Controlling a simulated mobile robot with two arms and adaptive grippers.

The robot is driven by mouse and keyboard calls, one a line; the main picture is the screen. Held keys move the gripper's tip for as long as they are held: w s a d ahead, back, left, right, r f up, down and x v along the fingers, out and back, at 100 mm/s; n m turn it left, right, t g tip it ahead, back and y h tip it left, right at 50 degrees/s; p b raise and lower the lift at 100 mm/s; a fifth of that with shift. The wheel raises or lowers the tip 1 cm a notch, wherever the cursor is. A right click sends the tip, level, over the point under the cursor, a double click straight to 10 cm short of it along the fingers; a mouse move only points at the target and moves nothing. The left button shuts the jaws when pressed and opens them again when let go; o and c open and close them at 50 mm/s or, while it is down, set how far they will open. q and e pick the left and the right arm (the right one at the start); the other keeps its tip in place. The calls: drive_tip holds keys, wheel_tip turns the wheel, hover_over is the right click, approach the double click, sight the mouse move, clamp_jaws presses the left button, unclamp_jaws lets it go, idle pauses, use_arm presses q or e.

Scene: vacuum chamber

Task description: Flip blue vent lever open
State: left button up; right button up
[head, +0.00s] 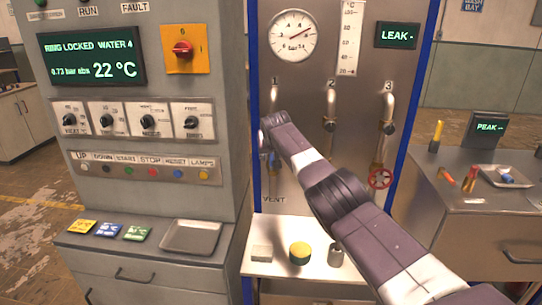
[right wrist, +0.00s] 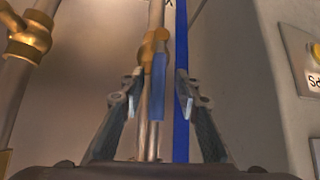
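The blue vent lever (right wrist: 157,92) hangs down from a brass valve body (right wrist: 152,50) on a vertical pipe, in the middle of the right wrist view. My right gripper (right wrist: 159,94) is open, with one finger on each side of the lever. Gaps show between the lever and both fingers, and contact cannot be seen. In the head view my right arm reaches across the panel to the left pipe, above the VENT label (head: 273,199). The gripper's fingers are mostly hidden there behind my own wrist. My left gripper is in neither view.
Further right on the panel are two more pipes and a red handwheel (head: 380,179). A grey control cabinet (head: 150,215) stands close on the left.

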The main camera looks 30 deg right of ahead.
drive_tip(key=shift+s+a+r, duration=0.15)
drive_tip(key=shift+s+r, duration=0.15)
drive_tip(key=shift+r, duration=0.25)
drive_tip(key=v, duration=1)
drive_tip(key=shift+s+r, duration=0.15)
drive_tip(key=shift+s, duration=0.2)
drive_tip(key=shift+a, duration=0.15)
